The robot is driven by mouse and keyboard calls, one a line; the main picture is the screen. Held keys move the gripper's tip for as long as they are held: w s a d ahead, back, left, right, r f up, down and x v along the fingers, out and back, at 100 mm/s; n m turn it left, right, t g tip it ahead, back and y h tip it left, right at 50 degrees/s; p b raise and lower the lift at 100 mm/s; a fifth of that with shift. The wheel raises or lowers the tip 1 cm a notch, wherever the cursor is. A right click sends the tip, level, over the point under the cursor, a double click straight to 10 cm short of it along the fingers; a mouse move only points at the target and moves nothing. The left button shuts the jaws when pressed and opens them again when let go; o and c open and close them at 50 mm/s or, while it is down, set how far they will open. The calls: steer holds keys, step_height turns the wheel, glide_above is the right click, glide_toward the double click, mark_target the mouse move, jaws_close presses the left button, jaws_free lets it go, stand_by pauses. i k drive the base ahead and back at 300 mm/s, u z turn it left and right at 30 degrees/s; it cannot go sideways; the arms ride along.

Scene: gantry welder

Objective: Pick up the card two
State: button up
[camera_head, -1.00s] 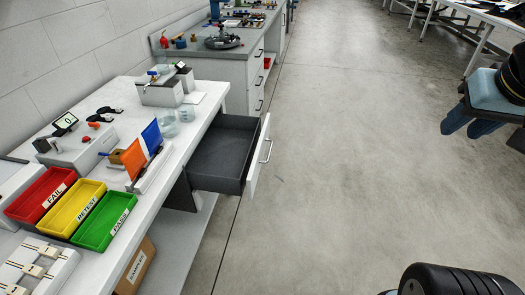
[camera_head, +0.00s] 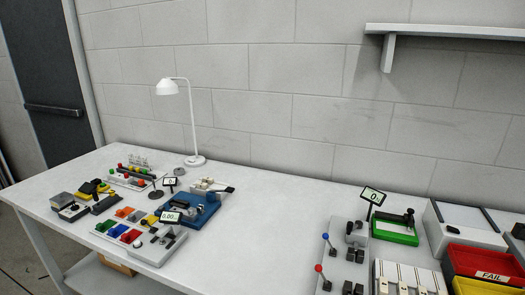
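I cannot pick out card two with certainty in this view. A fixture (camera_head: 402,279) with several upright pale strips stands at the front right of the white bench (camera_head: 275,205), cut off by the lower edge. I cannot read any marking on the strips. My gripper is not in view.
A green device (camera_head: 395,230) and small display (camera_head: 373,196) stand behind the fixture. Red FAIL tray (camera_head: 485,266) and yellow tray (camera_head: 470,287) are at right. A blue device (camera_head: 188,208), coloured-bin unit (camera_head: 130,230) and lamp (camera_head: 195,160) are at left. The bench middle is clear.

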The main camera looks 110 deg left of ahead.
mark_target(138, 159)
steer(key=z, duration=0.45)
steer(key=i, duration=0.1)
steer(key=u, duration=2.9)
steer(key=i, duration=0.15)
steer(key=u, duration=1.85)
steer(key=k, duration=0.9)
steer(key=u, duration=0.15)
steer(key=i, duration=0.9)
steer(key=z, duration=0.05)
